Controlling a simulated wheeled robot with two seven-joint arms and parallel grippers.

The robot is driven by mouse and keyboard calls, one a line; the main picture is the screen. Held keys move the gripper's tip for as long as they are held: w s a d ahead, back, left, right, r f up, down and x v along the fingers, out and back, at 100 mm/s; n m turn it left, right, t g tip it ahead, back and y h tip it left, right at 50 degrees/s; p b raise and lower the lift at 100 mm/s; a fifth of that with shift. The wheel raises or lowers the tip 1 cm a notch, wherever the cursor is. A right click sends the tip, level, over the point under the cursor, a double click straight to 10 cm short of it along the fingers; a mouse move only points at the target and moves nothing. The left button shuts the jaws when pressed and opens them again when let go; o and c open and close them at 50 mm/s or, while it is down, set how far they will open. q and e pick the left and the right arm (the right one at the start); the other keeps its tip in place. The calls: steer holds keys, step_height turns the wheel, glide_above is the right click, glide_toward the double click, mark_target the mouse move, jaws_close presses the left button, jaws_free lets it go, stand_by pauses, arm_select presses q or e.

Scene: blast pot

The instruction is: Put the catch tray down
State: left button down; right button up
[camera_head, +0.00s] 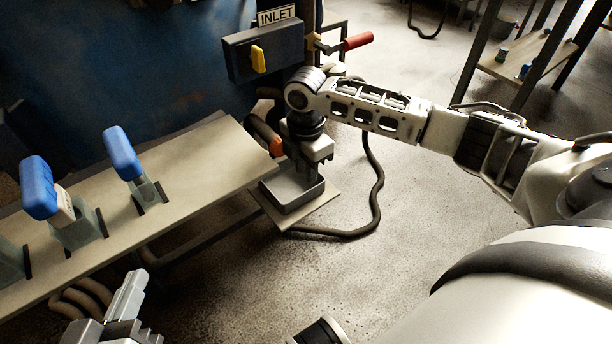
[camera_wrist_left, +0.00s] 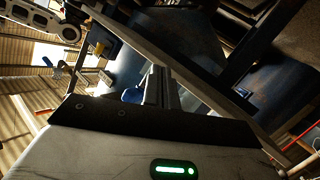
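The catch tray (camera_head: 290,194) is a shallow grey metal tray at the centre of the head view. It sits level on, or just over, a small pale plate (camera_head: 322,210) beyond the bench end. My right gripper (camera_head: 308,176) points down at the tray's far side, with its fingertips at the wall. Whether the fingers grip the wall is hidden. My left gripper (camera_head: 130,290) is at the lower left, in front of the bench and away from the tray. Its fingers look closed together and empty; they also show in the left wrist view (camera_wrist_left: 162,85).
A pale bench (camera_head: 190,170) holds blue-handled tools (camera_head: 122,153) in slots. Behind it stands a blue pot (camera_head: 110,60) with an INLET label (camera_head: 277,15) and red-handled valve (camera_head: 357,41). A dark hose (camera_head: 377,185) curves on the floor right of the plate.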

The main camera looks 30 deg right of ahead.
arm_select(q)
steer(key=shift+a+f+y+p, duration=0.15)
steer(key=shift+a+y+p, duration=0.05)
steer(key=shift+y+p, duration=0.15)
arm_select(e)
steer(key=shift+r, duration=1.7)
